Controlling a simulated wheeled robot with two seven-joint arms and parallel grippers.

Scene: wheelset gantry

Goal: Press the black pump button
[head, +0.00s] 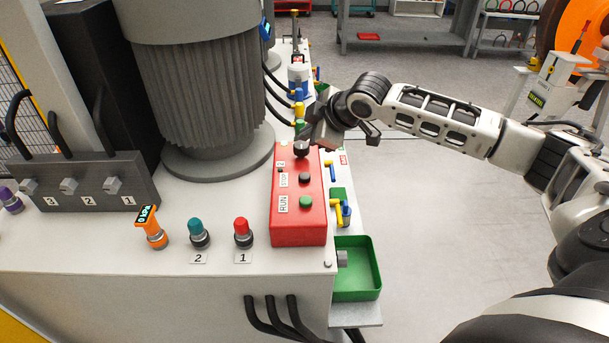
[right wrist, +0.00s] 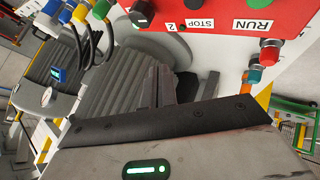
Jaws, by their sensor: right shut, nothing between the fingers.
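A red control box (head: 284,226) stands on the light bench top. It carries a black button (head: 304,178) by the STOP label, a green button (head: 306,201) by the RUN label, and a dark round knob (head: 301,148) at its far end. My right gripper (head: 312,144) is shut and empty, close to that knob; I cannot tell if they touch. In the right wrist view the shut fingers (right wrist: 162,82) lie below the red box (right wrist: 225,17), and the dark knob (right wrist: 140,14) shows a green mark. My left gripper is not in view.
A large grey ribbed motor (head: 205,90) stands left of the box. Red (head: 243,232) and teal (head: 199,233) plugs and an orange-handled device (head: 151,228) stand in front. A green tray (head: 375,270) hangs at the right edge. Yellow and blue valves line the bench's right side.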

